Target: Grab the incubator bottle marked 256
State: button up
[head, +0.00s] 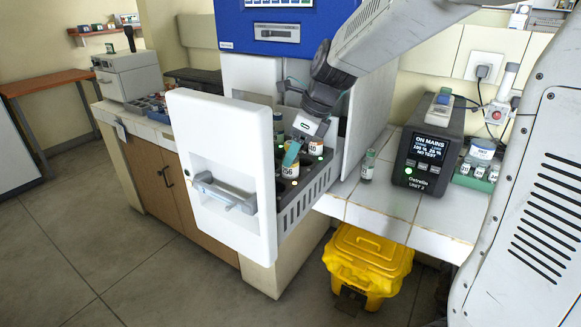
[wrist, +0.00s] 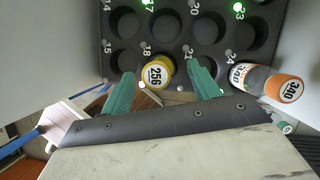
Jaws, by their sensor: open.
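The bottle marked 256 (wrist: 157,72) stands in a dark rack of round wells, with a yellow band and white label in the wrist view. In the head view the bottle marked 256 (head: 290,168) sits in the pulled-out incubator drawer. My gripper (head: 296,150) is over the drawer. In the wrist view my gripper (wrist: 163,80) has two green fingers spread apart, the left finger close to the left of the bottle and the right finger well to its right. Nothing is held. The lower part of the bottle is hidden in its well.
A bottle marked 340 (wrist: 283,87) with an orange band is right of the fingers. The drawer's white front (head: 222,150) and the rack (wrist: 205,60) surround the space. A small bottle (head: 368,165) stands on the counter beside the ON MAINS unit (head: 427,155). A yellow bin (head: 368,262) is below.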

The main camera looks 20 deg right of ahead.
jog(key=shift+w+a+f, duration=0.15)
jog(key=shift+a+f, duration=0.05)
jog(key=shift+f, duration=0.4)
jog(key=c, duration=1.1)
